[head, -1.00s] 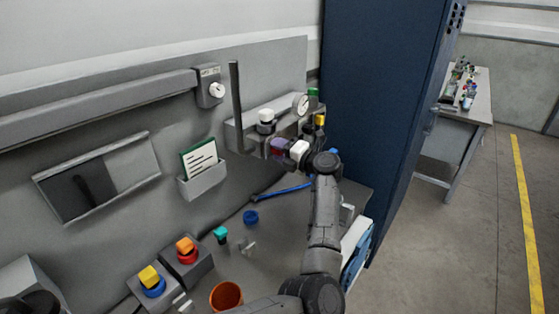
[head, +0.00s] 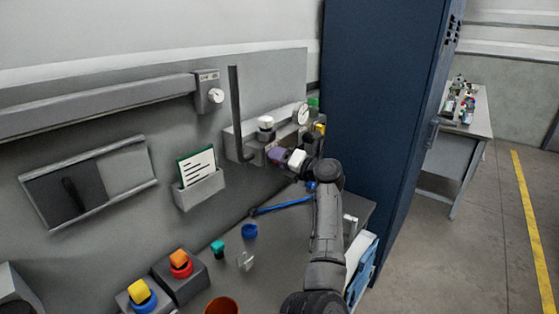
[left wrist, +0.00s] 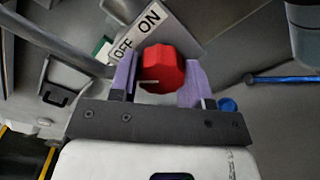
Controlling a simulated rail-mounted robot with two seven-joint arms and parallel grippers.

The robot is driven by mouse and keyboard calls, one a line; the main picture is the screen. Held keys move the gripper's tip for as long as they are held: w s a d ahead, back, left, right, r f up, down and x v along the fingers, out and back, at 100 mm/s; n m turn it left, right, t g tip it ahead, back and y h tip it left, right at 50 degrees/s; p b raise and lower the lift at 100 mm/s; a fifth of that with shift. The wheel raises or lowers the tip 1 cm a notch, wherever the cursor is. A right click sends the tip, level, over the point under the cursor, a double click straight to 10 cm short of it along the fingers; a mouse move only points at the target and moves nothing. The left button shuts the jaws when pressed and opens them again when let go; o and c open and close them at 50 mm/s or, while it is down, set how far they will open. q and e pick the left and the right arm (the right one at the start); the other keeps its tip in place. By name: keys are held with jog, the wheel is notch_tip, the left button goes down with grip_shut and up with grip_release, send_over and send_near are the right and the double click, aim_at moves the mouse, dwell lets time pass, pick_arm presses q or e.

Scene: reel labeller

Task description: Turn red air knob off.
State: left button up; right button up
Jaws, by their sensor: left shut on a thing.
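The red air knob (left wrist: 165,66) shows in the left wrist view, between the two purple fingers of my left gripper (left wrist: 160,84). The gripper is shut on it. A short pale mark shows on the knob's lower left. A white plate (left wrist: 138,34) reading OFF and ON lies beside the knob, tilted in the picture. In the head view my left gripper (head: 276,153) is at the front of the grey wall unit (head: 238,148), and the knob is hidden there. My right gripper is not in view.
A white-topped knob (head: 265,123) and a round gauge (head: 301,115) sit on the unit. A blue rod (head: 283,206) and a blue ring (head: 249,231) lie on the bench below. A dark blue cabinet (head: 372,100) stands close on the right.

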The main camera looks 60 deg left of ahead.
pick_arm(q)
jog(key=o, duration=0.9)
jog(key=v, duration=1.3)
jog(key=shift+w+d, duration=0.15)
jog(key=shift+d, duration=0.25)
